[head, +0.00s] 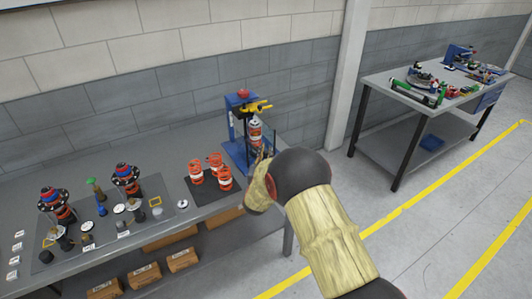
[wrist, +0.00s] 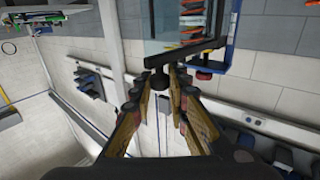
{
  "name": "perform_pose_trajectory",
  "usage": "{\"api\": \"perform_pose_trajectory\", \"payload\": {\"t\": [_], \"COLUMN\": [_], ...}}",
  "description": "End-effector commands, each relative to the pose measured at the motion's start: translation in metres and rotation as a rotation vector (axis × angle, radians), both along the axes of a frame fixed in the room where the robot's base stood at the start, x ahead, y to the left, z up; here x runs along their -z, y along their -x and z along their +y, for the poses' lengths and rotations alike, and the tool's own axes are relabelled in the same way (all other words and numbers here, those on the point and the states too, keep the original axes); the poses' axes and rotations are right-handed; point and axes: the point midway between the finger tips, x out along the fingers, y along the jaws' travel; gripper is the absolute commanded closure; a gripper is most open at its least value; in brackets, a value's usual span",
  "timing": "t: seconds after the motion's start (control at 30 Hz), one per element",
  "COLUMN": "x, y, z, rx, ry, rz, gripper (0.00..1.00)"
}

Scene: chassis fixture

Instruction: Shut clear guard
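The blue fixture (head: 235,125) stands at the right end of the bench, with a red button on top, a yellow clamp (head: 255,107) and an orange-and-white can (head: 255,131) inside. The clear guard (wrist: 163,32) shows in the wrist view as a pale see-through panel with a black bar (wrist: 190,54) along its edge. A black knob (wrist: 157,82) sits on the bar. My gripper (wrist: 159,88) is at the knob, with its fingers spread on either side of it; contact is not clear. In the head view my wrist hides part of the gripper (head: 262,158) and the guard.
Several orange cans (head: 209,169) stand on a dark mat left of the fixture. Reels and small parts fill the bench's left end. A second table (head: 415,95) with tools stands at the right. The floor (head: 400,250) between is clear, with yellow lines.

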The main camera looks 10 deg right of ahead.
Motion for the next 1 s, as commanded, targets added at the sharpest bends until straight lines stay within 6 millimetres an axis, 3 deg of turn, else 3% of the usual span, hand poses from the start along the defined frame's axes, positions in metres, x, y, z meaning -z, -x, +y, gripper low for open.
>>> {"api": "perform_pose_trajectory", "payload": {"t": [0.23, 1.0], "x": [-0.0001, 0.0003], "y": [-0.0001, -0.0014], "z": [0.0002, -0.0042], "rx": [0.0, -0.019], "ry": [0.0, 0.001], "rz": [0.0, -0.002], "gripper": [1.0, 1.0]}}
